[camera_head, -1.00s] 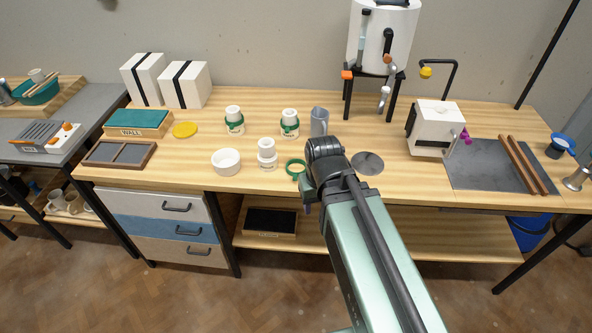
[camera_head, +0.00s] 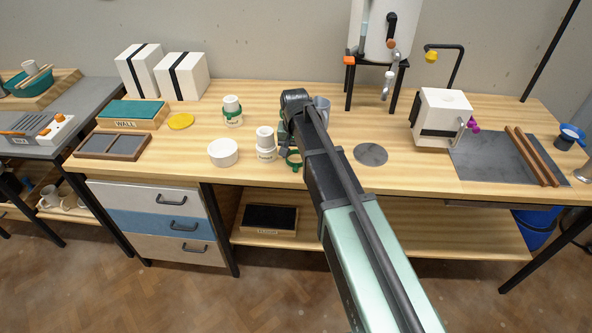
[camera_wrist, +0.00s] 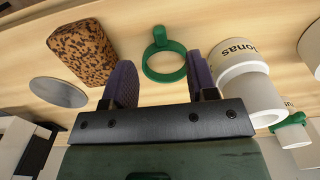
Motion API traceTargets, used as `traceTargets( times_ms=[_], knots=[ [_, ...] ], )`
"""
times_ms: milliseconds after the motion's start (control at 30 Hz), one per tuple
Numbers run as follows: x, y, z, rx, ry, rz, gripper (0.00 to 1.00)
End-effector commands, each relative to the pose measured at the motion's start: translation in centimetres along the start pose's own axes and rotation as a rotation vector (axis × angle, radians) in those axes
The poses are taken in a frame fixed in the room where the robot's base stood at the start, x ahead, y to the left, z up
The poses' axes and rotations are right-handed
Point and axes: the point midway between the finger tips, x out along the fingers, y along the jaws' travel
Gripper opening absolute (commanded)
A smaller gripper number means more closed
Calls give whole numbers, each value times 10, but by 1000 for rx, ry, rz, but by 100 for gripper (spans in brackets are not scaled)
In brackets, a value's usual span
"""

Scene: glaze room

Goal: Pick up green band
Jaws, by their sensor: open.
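The loose green band (camera_wrist: 160,38) is a ring with a small tab, lying on the wooden table in the wrist view. In the head view the band (camera_head: 294,165) shows partly beside my arm, right of a white jar. My gripper (camera_wrist: 160,62) is open and empty. Its two purple fingers appear on either side of the band in the wrist view, with the band lying beyond the tips; contact cannot be made out.
A white lettered jar (camera_wrist: 245,80) stands close by the right finger. A spotted brown block (camera_wrist: 82,52) is near the left finger, with a grey disc (camera_wrist: 57,92) beyond. Another jar (camera_head: 232,112) wears a green band. A white bowl (camera_head: 223,152) stands left.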

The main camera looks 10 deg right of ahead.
Motion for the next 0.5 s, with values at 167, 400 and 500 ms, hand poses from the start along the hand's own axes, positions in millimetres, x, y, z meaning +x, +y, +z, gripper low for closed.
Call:
traceTargets(
  times_ms=[167,400,500],
  knots=[
    [10,0,0,-1,0,0,53],
    [54,0,1,-1,0,0,53],
    [64,0,1,-1,0,0,53]
  ],
)
